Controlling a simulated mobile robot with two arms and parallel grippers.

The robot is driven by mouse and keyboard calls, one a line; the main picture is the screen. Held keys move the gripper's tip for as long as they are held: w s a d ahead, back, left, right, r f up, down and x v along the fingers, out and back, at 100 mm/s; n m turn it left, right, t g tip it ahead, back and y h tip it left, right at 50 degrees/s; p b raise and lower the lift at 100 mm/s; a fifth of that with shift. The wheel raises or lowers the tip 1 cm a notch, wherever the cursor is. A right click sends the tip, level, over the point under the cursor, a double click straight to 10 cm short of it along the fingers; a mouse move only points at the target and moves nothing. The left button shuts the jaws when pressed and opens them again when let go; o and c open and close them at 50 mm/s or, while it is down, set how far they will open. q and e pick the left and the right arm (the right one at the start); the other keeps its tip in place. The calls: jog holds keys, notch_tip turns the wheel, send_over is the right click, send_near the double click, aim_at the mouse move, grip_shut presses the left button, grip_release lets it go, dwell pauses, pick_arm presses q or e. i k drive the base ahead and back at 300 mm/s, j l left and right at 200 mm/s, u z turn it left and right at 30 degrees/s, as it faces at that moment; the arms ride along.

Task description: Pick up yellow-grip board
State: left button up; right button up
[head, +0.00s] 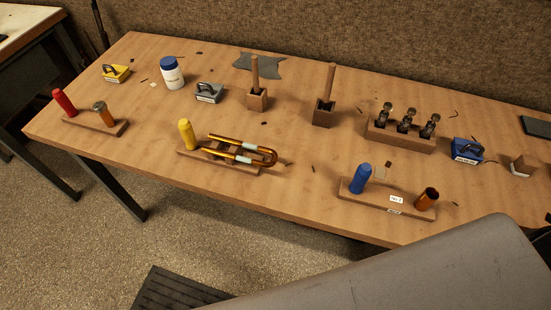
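The yellow-grip board (253,170) lies flat near the front edge of the workbench, left of its middle. Its upright yellow grip (187,134) stands at the board's left end. Nothing covers the yellow grip. Neither my left nor my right gripper shows in the head view.
On the workbench (330,205), a red-grip board (85,122) stands left and a blue-grip board (375,200) right. Behind are a white jar (172,76), two wooden blocks with upright rods (257,100), and a valve rack (398,139). Bare wood surrounds the yellow-grip board.

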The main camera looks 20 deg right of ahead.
aim_at(215, 153)
jog(key=j+z, duration=0.35)
jog(key=j, duration=0.15)
jog(key=j+z, duration=0.4)
jog(key=j, duration=0.15)
jog(key=j+z, duration=0.35)
jog(key=j, duration=0.15)
